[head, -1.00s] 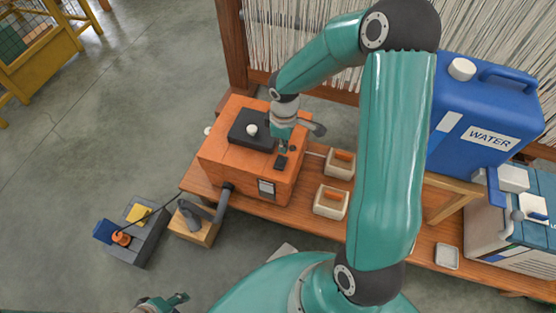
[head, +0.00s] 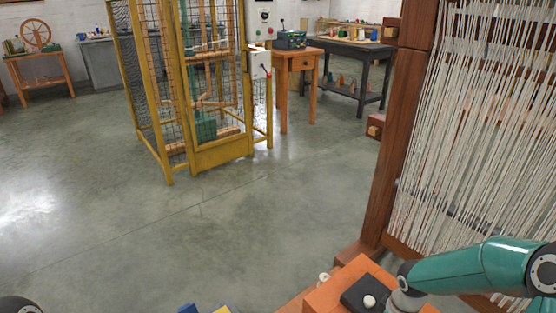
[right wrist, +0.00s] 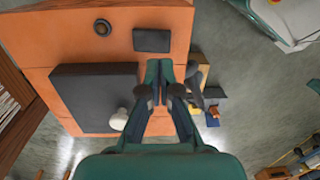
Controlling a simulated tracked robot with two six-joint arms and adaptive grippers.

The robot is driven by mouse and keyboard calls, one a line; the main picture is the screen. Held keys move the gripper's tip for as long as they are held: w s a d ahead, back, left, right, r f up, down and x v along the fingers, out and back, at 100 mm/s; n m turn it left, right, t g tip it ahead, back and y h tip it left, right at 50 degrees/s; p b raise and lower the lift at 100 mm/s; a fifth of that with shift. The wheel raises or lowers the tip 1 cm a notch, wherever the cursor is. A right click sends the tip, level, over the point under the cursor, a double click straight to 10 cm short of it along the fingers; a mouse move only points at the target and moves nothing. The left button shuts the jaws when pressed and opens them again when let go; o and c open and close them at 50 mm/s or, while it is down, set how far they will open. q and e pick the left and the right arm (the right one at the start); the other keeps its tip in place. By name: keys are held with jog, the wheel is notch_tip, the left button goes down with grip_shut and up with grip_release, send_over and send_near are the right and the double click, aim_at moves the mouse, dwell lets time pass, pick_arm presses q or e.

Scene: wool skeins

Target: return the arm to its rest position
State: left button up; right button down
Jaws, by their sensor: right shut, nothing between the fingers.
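My right arm (head: 480,270) reaches in from the right edge of the head view, bent over an orange box (head: 335,293). Its gripper is below the frame there. A dark lid with a pale knob (right wrist: 122,118) lies left of the fingers, and a small dark block (right wrist: 152,40) is just beyond the fingertips. Whether the fingers touch the box I cannot tell. My left gripper is not in view.
A loom with pale warp threads (head: 480,130) stands at the right, close to my right arm. A yellow mesh cage (head: 222,153) stands on the floor farther off. Wooden tables (head: 297,65) are at the back. The grey floor at left is open.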

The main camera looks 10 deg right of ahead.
jog(key=s+a+f+m+g+y, duration=0.1)
jog(key=s+a+f, duration=0.3)
jog(key=a, duration=0.3)
jog(key=s+a+f+m+y, duration=0.2)
jog(key=s+a+f, duration=0.2)
jog(key=a, duration=0.3)
jog(key=s+a+f+m+g+y, duration=0.1)
jog(key=s+a+f, duration=0.4)
jog(key=a, duration=0.2)
jog(key=w+r+m+t+p, duration=0.1)
jog(key=w+r+m+p, duration=0.1)
jog(key=r+p, duration=1.1)
jog(key=w+r+m+t+p, duration=0.1)
jog(key=r+m+t+p, duration=0.1)
jog(key=r+p, duration=1.1)
jog(key=shift+w+r+p, duration=0.35)
jog(key=shift+w+p, duration=0.05)
jog(key=shift+p, duration=0.1)
